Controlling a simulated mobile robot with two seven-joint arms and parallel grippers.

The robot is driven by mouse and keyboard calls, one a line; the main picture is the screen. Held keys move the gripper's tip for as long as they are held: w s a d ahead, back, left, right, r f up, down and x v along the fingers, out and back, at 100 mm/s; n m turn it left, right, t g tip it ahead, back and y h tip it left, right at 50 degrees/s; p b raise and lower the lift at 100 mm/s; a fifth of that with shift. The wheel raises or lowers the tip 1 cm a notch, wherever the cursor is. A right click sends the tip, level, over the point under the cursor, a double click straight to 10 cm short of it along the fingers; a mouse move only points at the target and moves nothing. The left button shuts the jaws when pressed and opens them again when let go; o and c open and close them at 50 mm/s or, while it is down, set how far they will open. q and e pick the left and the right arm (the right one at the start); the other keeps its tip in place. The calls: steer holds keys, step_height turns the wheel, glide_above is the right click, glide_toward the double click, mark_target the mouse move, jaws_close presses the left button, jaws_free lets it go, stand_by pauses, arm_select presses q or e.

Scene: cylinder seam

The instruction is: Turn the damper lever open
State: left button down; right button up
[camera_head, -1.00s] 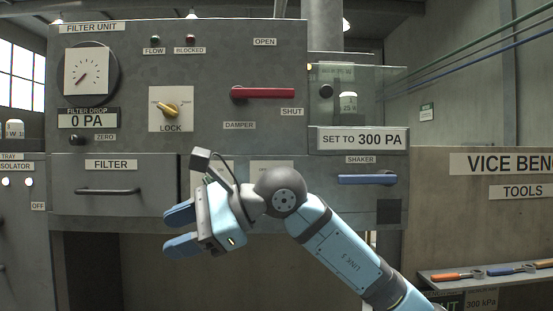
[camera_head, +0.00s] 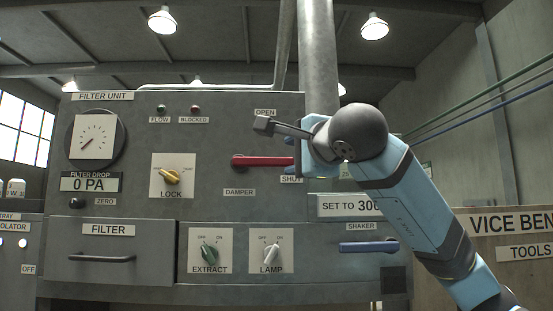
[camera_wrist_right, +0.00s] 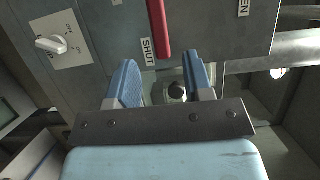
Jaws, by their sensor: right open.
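The red damper lever (camera_head: 262,161) lies level on the grey filter unit panel, with its pivot at the left and its free end toward the SHUT label (camera_head: 291,179). The OPEN label (camera_head: 264,112) is above it. My right gripper (camera_head: 289,155) is open at the lever's free end, and the arm covers the panel to the right. In the right wrist view the lever's end (camera_wrist_right: 162,42) points between the two blue fingertips of the gripper (camera_wrist_right: 165,70). It looks just ahead of them, and I see no contact. My left gripper is out of view.
Around the lever are the yellow LOCK knob (camera_head: 171,176), the green EXTRACT knob (camera_head: 209,251), the LAMP knob (camera_head: 271,252) and the blue SHAKER handle (camera_head: 369,247). A black round knob (camera_wrist_right: 176,91) shows between the fingers in the wrist view. A grey pipe (camera_head: 318,60) rises behind.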

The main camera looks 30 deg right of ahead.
mark_target(279, 161)
steer(key=w, duration=0.2)
steer(key=w+d+p, duration=0.1)
steer(key=w, duration=0.2)
steer(key=w+p, duration=0.1)
steer(key=w, duration=0.2)
steer(key=shift+w+d, duration=0.15)
jaws_close()
